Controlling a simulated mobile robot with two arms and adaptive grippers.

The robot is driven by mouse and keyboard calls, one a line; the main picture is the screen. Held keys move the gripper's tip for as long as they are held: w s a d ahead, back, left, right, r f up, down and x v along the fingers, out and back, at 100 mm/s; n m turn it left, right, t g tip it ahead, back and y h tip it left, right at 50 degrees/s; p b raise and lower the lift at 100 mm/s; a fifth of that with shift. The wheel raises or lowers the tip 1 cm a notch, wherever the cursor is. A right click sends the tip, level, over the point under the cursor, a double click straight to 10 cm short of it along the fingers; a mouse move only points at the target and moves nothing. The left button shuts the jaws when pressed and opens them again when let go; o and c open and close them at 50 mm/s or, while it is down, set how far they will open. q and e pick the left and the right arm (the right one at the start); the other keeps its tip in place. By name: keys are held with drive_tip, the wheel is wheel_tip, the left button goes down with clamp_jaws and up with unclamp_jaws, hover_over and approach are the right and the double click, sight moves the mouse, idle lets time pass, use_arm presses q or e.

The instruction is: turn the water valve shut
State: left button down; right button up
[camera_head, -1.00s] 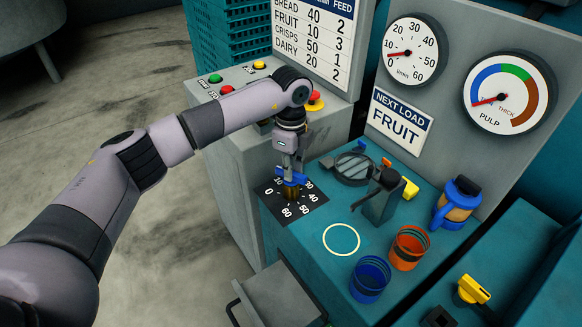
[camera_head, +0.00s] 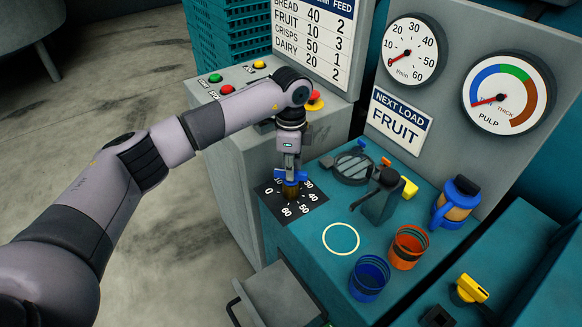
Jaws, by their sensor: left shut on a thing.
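The water valve has a blue handle (camera_head: 278,176) above a brass-coloured body on a black dial plate (camera_head: 305,206) with numbers from 0 to 60. My left gripper (camera_head: 290,177) points down from above and is shut on the blue handle. Its fingers partly hide the handle and the dial, so the handle's exact setting is hard to read. The l/min gauge (camera_head: 420,66) on the back panel has its red needle pointing low to the left, near 0. My right gripper is not in view.
A red stop button (camera_head: 315,100) sits behind my arm. A white ring (camera_head: 341,239) marks bare counter.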

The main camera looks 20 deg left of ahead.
use_arm(q)
drive_tip(key=shift+r, duration=0.1)
drive_tip(key=c, duration=1.6)
unclamp_jaws()
wheel_tip(320, 180, up, 12)
drive_tip(key=shift+f, duration=0.1)
